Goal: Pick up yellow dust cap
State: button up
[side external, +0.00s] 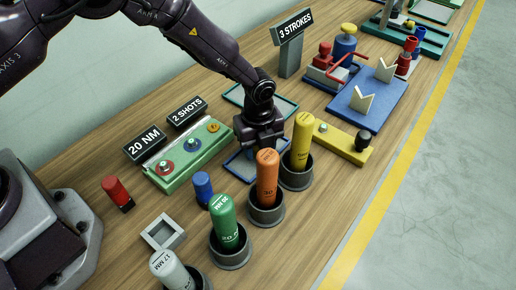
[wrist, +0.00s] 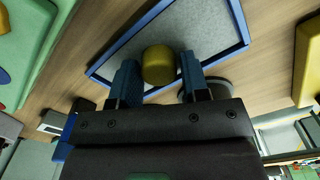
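The yellow dust cap (wrist: 158,64) is a short, rounded yellow piece in the wrist view, between the two dark blue fingers of my gripper (wrist: 160,72). The fingers are close against its sides, and its far end shows past the fingertips. Below it is a grey tray with a blue rim (wrist: 103,72). In the side view my gripper (side external: 258,148) is low over the blue-rimmed tray, behind the orange and yellow handles. The cap and fingertips are hidden there, and I cannot tell whether the cap touches the tray.
An orange handle (side external: 267,178), a yellow handle (side external: 302,140) and a green handle (side external: 228,220) stand in dark cups in front of my gripper. A green button panel (side external: 190,153) is to the left. A yellow block (side external: 340,142) and a blue fixture plate (side external: 367,103) lie to the right.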

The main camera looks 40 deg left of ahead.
jog(key=c, duration=0.5)
jog(key=shift+o, duration=0.2)
jog(key=shift+r, duration=0.1)
jog(key=shift+r, duration=0.55)
jog(key=s+a+r, duration=0.3)
jog(key=s+r, duration=0.3)
jog(key=s+a+r, duration=0.3)
jog(key=s+r, duration=0.2)
jog(key=s, duration=0.2)
jog(key=shift+n, duration=0.5)
jog(key=w+a, duration=0.1)
jog(key=w+a+f, duration=0.1)
jog(key=w, duration=0.1)
jog(key=w+a+f, duration=0.1)
jog(key=w, duration=0.1)
jog(key=shift+w+f, duration=0.15)
jog(key=shift+m, duration=0.3)
jog(key=w, duration=0.1)
jog(key=w+a, duration=0.1)
jog(key=w, duration=0.1)
jog(key=w+a, duration=0.1)
jog(key=w, duration=0.1)
jog(key=shift+f, duration=0.15)
